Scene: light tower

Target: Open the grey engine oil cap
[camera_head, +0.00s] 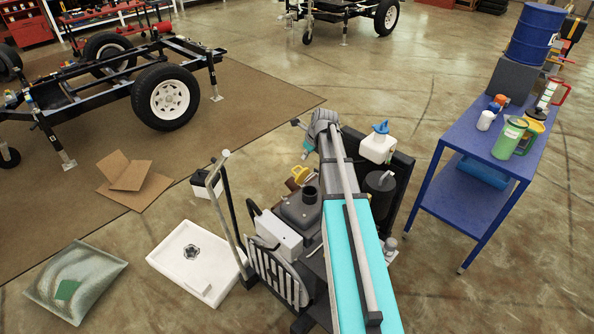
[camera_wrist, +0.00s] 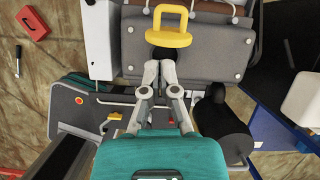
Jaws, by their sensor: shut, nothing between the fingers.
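The engine (camera_head: 300,212) is a grey block in the middle of the head view. A dark grey cylindrical piece (camera_head: 309,194) stands upright on its top and looks like the oil cap. A yellow ring handle (camera_head: 299,173) is just behind it. In the wrist view my gripper (camera_wrist: 160,67) is shut and empty, its fingertips together just below the yellow handle (camera_wrist: 170,40). A dark part shows behind the fingertips, mostly hidden; I cannot tell if they touch it. In the head view my arm covers much of the gripper.
A blue table (camera_head: 452,170) with bottles and cups stands at the right. A white tray (camera_head: 165,258) lies on the floor at the left. A white jug with a blue top (camera_head: 378,147) stands beside my arm. A wheeled chassis (camera_head: 110,85) is at the back left.

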